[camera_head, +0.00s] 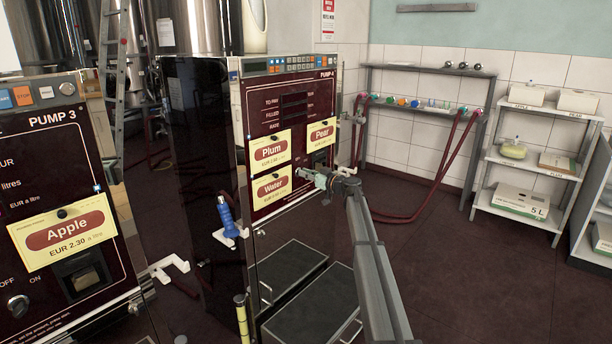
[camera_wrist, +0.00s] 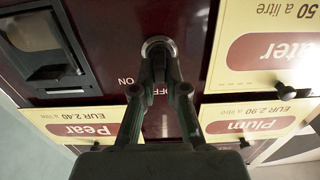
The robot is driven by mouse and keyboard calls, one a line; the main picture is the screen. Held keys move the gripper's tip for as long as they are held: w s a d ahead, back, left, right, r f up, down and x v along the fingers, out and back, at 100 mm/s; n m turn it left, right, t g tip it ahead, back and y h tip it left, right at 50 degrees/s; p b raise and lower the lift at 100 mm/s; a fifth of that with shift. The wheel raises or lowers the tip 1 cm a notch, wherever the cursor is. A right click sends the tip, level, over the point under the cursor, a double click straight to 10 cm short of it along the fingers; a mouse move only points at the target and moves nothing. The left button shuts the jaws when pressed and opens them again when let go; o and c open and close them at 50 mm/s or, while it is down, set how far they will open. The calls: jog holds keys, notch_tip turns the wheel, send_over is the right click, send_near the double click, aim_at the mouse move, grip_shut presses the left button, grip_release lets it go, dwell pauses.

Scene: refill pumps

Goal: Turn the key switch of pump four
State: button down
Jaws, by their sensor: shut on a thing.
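Pump four (camera_head: 262,112) has a dark red front panel headed "PUMP 4" and stands in the middle of the head view. My gripper (camera_head: 312,174) reaches its panel from the right, beside the Water card (camera_head: 271,187). In the wrist view, which shows the panel upside down, my gripper (camera_wrist: 159,62) is shut on the key switch (camera_wrist: 158,43). The switch's round silver collar shows around the fingertips. The fingers hide most of the key, so its exact angle cannot be told. "OFF" and "ON" lettering shows next to the fingers.
The Plum card (camera_head: 270,151) and Pear card (camera_head: 321,135) also hang on the panel. A dark recess (camera_wrist: 45,50) lies beside the switch. Pump three (camera_head: 62,200) stands at the left. Red hoses (camera_head: 458,150) hang by a wall shelf, and white shelves (camera_head: 535,150) stand right.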

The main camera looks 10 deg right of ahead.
jog(key=shift+f, duration=0.1)
jog(key=shift+d+m+b, duration=0.1)
jog(key=shift+m+b, duration=0.9)
jog(key=shift+m, duration=0.1)
jog(key=m+b, duration=0.1)
jog(key=m, duration=0.2)
jog(key=shift+w+m+b, duration=0.15)
jog(key=shift+m+b, duration=0.15)
jog(key=shift+b, duration=0.05)
jog(key=m, duration=0.5)
jog(key=shift+w+d+m, duration=0.1)
jog(key=shift+d+m, duration=0.05)
jog(key=shift+m, duration=0.25)
jog(key=shift+f, duration=0.1)
jog(key=c, duration=1.2)
grip_release()
jog(key=shift+d, duration=0.1)
